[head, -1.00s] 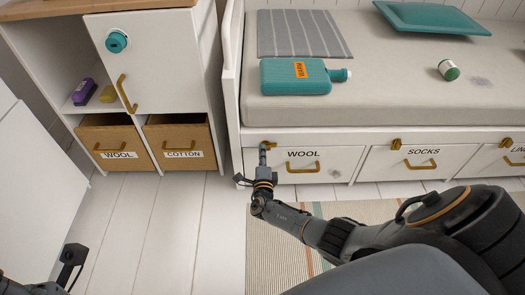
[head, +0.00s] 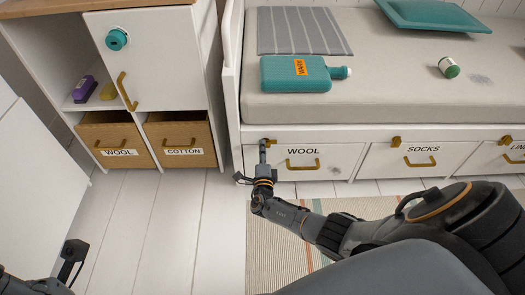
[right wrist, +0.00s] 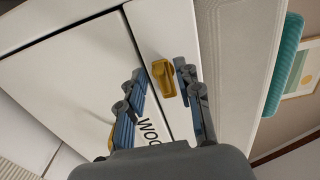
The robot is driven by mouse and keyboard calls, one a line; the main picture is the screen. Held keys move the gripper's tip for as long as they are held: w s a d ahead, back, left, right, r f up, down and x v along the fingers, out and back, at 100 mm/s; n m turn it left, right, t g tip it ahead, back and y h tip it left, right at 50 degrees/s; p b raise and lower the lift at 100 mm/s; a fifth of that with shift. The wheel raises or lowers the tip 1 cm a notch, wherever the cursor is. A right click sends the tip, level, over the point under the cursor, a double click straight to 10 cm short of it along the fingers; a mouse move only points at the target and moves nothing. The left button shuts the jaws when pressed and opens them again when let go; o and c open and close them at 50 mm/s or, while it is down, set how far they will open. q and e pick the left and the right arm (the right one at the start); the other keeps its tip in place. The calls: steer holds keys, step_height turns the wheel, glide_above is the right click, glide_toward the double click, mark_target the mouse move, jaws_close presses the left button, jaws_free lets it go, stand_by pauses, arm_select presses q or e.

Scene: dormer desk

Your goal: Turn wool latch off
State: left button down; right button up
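The brass wool latch (head: 268,142) sits at the top left of the white drawer labelled WOOL (head: 303,160) under the bed. In the right wrist view the latch (right wrist: 163,77) lies between my right gripper's fingertips (right wrist: 160,80), its long side roughly along the seam above the drawer. The fingers stand apart on either side of it; firm contact cannot be made out. In the head view my right gripper (head: 263,155) reaches up to the latch and partly covers it. My left gripper (head: 72,256) is at the lower left, away from the drawers; its fingers are unclear.
The socks drawer (head: 405,158) with its own latch (head: 396,141) is to the right. A cabinet (head: 150,65) with brown wool and cotton bins stands left. A teal bottle (head: 296,74) lies on the bed. The white floor (head: 175,225) is clear; a striped rug (head: 285,235) lies in front.

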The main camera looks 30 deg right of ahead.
steer(key=v, duration=1.2)
stand_by(0.3)
